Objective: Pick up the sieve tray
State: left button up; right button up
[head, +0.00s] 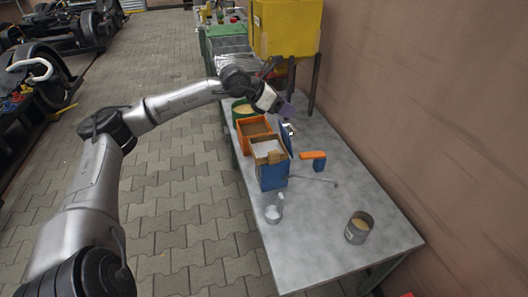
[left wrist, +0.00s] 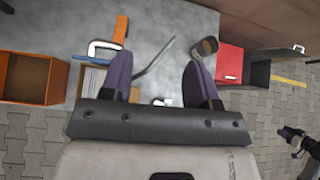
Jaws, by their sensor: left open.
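I cannot pick out the sieve tray with certainty. A ribbed silvery tray-like piece (head: 235,61) lies at the far end of the bench in the head view, too small to make out a mesh. My left gripper (head: 286,109) is over the bench near the yellow hopper's legs, beyond the open orange box (head: 253,130). In the left wrist view the purple fingers of the left gripper (left wrist: 159,85) are wide apart with nothing held between them. The orange box also shows there at the left (left wrist: 32,78).
The yellow hopper (head: 287,28) stands behind, near the wall. The bench's near end has free room.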

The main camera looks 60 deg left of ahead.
pick_arm(q)
jog(key=s+a+f+g+y, duration=0.2)
jog(key=s+f+g, duration=0.3)
jog(key=s, duration=0.1)
jog(key=g+b, duration=0.1)
jog(key=b, duration=0.1)
send_near(274, 152)
jog(key=shift+m, duration=0.4)
jog(key=x, duration=0.5)
jog(key=b+x, duration=0.1)
jog(key=x, duration=0.2)
jog(key=shift+a+f, duration=0.1)
jog(key=shift+f, duration=0.25)
jog(key=shift+b+x, duration=0.45)
jog(key=shift+x, duration=0.3)
jog(key=shift+w, duration=0.1)
jog(key=shift+c, duration=0.2)
jog(key=c, duration=0.5)
grip_shut()
